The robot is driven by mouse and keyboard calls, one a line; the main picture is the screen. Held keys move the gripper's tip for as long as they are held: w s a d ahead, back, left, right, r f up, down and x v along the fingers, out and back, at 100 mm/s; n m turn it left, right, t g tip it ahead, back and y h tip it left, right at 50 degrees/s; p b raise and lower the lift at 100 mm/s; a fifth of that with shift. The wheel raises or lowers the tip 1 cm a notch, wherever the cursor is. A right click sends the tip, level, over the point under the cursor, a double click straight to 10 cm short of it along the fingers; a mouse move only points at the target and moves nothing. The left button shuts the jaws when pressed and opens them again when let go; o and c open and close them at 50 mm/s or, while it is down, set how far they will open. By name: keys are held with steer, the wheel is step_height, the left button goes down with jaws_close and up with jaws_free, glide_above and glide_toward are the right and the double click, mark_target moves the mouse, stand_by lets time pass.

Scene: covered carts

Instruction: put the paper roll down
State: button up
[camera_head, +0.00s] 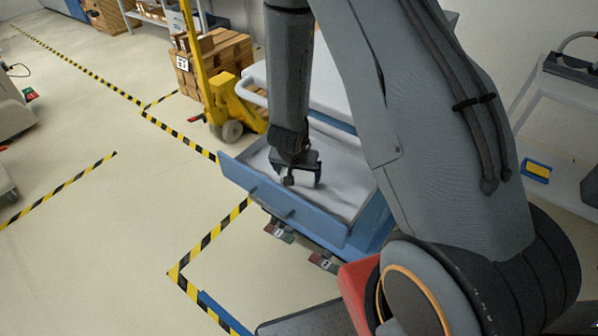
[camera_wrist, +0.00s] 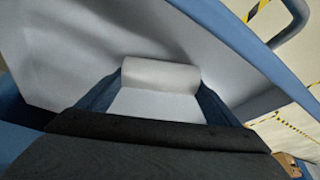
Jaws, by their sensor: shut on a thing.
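The white paper roll (camera_wrist: 160,75) shows in the wrist view between the two dark blue fingers of my gripper (camera_wrist: 157,98). My gripper is shut on it. In the head view my gripper (camera_head: 303,181) points down into the blue cart (camera_head: 290,208) with a pale grey bed. The roll is hard to tell from the pale bed there. I cannot tell whether the roll touches the bed.
The cart's blue rim stands around the bed, with a pale cover behind. A yellow pallet jack (camera_head: 207,85) and stacked boxes (camera_head: 228,55) stand behind left. Black-and-yellow tape (camera_head: 195,250) marks the floor. Open floor lies to the left.

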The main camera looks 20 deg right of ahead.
steer(key=o, duration=1)
steer(key=shift+f, duration=0.1)
steer(key=s+a+r+n+y+p, duration=0.1)
steer(key=s+a+r+n+y, duration=0.2)
steer(key=r, duration=0.7)
steer(key=s+a+r+p, duration=0.2)
steer(key=s+r, duration=0.2)
steer(key=r, duration=0.6)
steer(key=s+d+r+n+g, duration=0.1)
steer(key=s+r, duration=0.1)
steer(key=s, duration=0.1)
steer(key=s+d+r+n, duration=0.1)
steer(key=s+d+r, duration=0.1)
steer(key=s, duration=0.2)
steer(key=s+d+r+n+g, duration=0.1)
steer(key=s+r, duration=0.1)
steer(key=s, duration=0.1)
steer(key=shift+s+d+g+h, duration=0.25)
steer(key=shift+d+g+h, duration=0.05)
steer(key=shift+d, duration=0.1)
